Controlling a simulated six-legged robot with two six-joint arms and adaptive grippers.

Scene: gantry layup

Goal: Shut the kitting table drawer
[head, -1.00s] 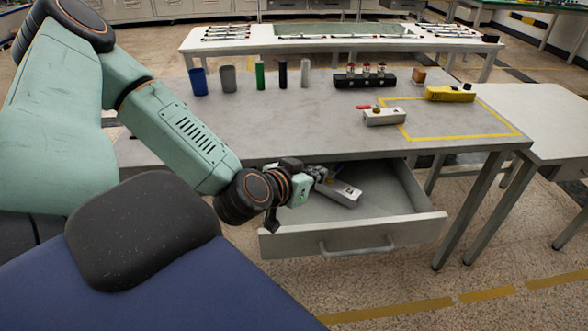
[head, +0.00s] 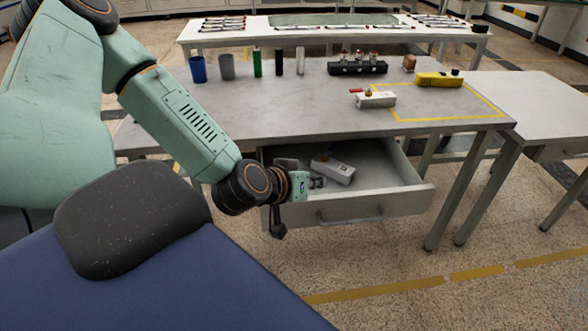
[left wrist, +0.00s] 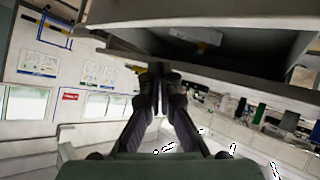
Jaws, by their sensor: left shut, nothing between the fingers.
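The kitting table (head: 290,110) has its grey drawer (head: 385,205) pulled open below the top, toward me. A bar handle (head: 350,218) is on the drawer front. A white-grey box (head: 333,168) lies inside. My left gripper (head: 318,183) is shut and empty at the left part of the drawer front, near its top edge; I cannot tell whether it touches. The arm hides the drawer's left front corner. In the left wrist view the shut fingers (left wrist: 160,72) point toward the drawer, where the box (left wrist: 197,37) shows. My right gripper is not in view.
On the tabletop stand a blue cup (head: 198,69), a grey cup (head: 227,66), several cylinders, a black block with knobs (head: 357,68), a white box with a red part (head: 376,99) and a yellow tool (head: 438,80). Another table (head: 530,110) stands right. Floor before the drawer is clear.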

